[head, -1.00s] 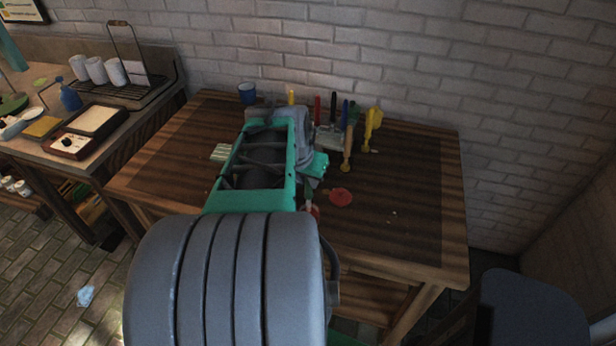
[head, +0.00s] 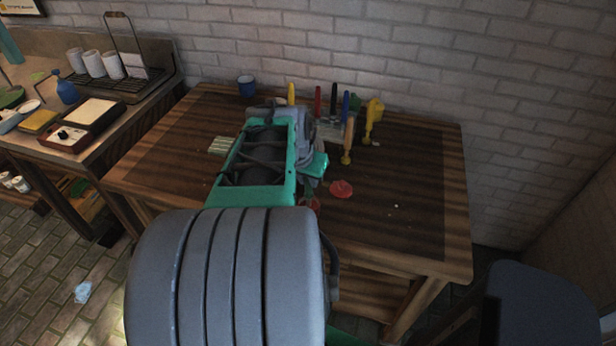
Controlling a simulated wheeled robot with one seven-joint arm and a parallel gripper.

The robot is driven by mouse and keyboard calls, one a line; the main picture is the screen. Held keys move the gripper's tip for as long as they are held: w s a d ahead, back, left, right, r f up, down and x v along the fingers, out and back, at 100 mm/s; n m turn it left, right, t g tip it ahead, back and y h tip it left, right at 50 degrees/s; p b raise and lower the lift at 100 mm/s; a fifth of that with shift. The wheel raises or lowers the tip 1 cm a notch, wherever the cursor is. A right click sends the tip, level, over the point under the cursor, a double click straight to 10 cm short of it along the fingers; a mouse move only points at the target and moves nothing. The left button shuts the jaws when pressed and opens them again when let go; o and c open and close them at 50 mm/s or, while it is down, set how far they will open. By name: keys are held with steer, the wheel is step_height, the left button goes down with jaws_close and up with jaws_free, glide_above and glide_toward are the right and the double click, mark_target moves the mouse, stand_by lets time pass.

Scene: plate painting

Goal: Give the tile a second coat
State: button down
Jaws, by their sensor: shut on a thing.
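My gripper (head: 311,184) shows only in part, at the end of my green and grey arm, low over the middle of the table. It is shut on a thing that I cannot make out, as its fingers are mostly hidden. A small red patch (head: 310,205) shows just below it, partly covered. A flat red disc (head: 340,189) lies on the table to its right. A wooden-handled brush with a yellow tip (head: 348,142) stands behind the disc. I cannot tell which thing is the tile; my arm covers much of the table.
A rack (head: 329,131) with several coloured upright handles stands behind, beside a yellow tool (head: 373,119). A blue cup (head: 246,86) is at the back, a pale striped block (head: 222,145) left of my arm. The table's right side is mostly clear. A dark chair (head: 540,300) stands front right.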

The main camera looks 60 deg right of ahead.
stand_by(0.4)
steer(key=shift+r+p, duration=2.15)
steer(key=shift+r, duration=1.15)
steer(key=shift+f, duration=0.1)
